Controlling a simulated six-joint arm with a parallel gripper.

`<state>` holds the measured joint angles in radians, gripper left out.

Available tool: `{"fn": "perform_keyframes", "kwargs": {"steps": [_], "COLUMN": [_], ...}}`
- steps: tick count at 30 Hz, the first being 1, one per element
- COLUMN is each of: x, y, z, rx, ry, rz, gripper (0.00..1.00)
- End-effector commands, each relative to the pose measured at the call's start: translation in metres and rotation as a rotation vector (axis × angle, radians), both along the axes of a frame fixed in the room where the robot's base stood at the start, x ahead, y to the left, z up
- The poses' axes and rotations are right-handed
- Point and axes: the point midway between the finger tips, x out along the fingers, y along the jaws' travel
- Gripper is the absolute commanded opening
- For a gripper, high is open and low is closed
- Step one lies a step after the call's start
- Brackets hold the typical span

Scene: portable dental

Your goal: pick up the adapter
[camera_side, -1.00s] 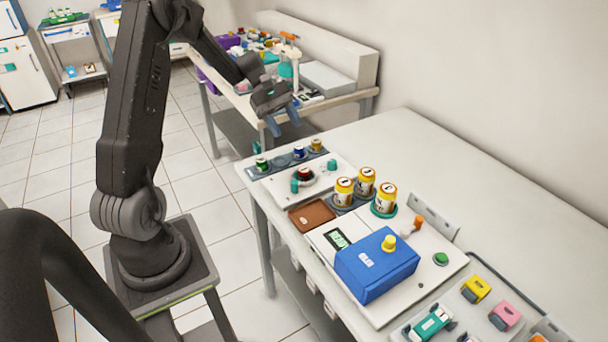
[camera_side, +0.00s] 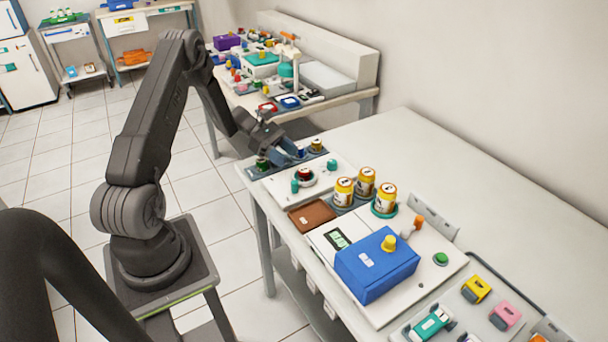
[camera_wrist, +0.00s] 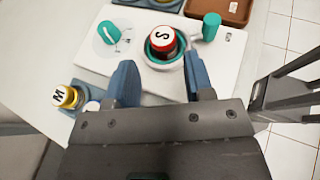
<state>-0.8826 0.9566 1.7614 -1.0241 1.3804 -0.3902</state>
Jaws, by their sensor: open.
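No piece is labelled as the adapter. The likeliest match is a small dark round piece with a red rim and a white top marked S (camera_wrist: 162,40); it sits upright in a teal ring on a white panel (camera_wrist: 232,62). It also shows in the side view (camera_side: 305,173). My gripper (camera_wrist: 160,72) is open and empty, its two blue fingers apart, with the S piece just beyond the gap between them in the wrist view. In the side view my gripper (camera_side: 285,156) is low over the rack of small pieces behind the panel, partly hiding them.
A yellow piece marked M (camera_wrist: 64,96) stands in the rack by the left finger. A teal cylinder (camera_wrist: 211,26) and a teal knob (camera_wrist: 109,32) flank the S piece. A brown tray (camera_side: 312,216), yellow cans (camera_side: 365,182) and a blue box (camera_side: 376,268) stand nearer the camera.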

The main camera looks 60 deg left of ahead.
Motion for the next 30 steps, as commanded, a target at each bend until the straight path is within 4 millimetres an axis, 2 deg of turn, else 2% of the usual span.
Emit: {"fn": "perform_keyframes", "kwargs": {"steps": [5, 10, 15, 23, 30], "x": [0.004, 0.012, 0.019, 0.020, 0.020], "y": [-0.011, -0.033, -0.048, -0.049, -0.049], "z": [-0.004, -0.014, -0.021, -0.022, -0.022], "rx": [-0.001, -0.002, 0.000, 0.002, 0.002], "ry": [0.000, 0.002, 0.002, 0.001, 0.001], "rz": [-0.002, -0.004, -0.001, 0.001, 0.001], "gripper": [0.48, 0.48, 0.48, 0.48, 0.26]}}
